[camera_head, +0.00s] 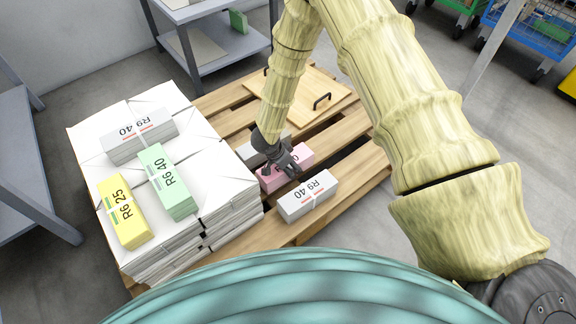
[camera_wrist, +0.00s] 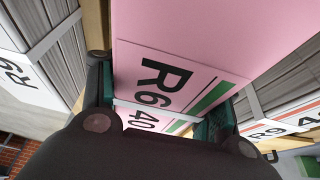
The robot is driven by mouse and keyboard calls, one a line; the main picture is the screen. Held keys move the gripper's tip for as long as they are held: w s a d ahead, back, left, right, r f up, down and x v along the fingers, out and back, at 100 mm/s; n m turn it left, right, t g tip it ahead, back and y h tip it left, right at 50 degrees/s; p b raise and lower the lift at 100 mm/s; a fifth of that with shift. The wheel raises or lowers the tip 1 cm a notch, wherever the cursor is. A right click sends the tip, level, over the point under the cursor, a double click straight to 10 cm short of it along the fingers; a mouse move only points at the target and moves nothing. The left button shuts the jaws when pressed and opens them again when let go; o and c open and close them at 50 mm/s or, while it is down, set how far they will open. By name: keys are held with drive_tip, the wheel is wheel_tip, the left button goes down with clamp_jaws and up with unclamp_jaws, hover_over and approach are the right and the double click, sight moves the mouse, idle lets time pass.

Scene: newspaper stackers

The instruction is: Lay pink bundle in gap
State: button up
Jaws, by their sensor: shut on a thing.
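The pink bundle (camera_head: 272,184), marked R6 40, is between two white-grey R9 40 bundles on the wooden pallet. My gripper (camera_head: 281,169) is shut on it from above, with a finger on each side. In the wrist view the pink bundle (camera_wrist: 200,45) fills the middle between the dark fingers (camera_wrist: 158,108). The nearer grey bundle (camera_head: 308,197) lies at the pallet's front, and the farther grey bundle (camera_head: 249,155) is partly hidden behind my gripper. Grey bundles flank the pink one in the wrist view too. Whether the pink bundle touches the slats cannot be told.
A tall white paper stack (camera_head: 205,145) stands left on the pallet, carrying a grey, a green (camera_head: 168,180) and a yellow bundle (camera_head: 122,212). A wooden board (camera_head: 318,88) with black handles lies behind. Bare slats (camera_head: 350,180) show at right.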

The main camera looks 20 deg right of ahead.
drive_tip(key=shift+f, duration=0.55)
idle(0.4)
drive_tip(key=o, duration=1.8)
drive_tip(key=shift+o, duration=0.6)
drive_tip(key=shift+v, duration=3.75)
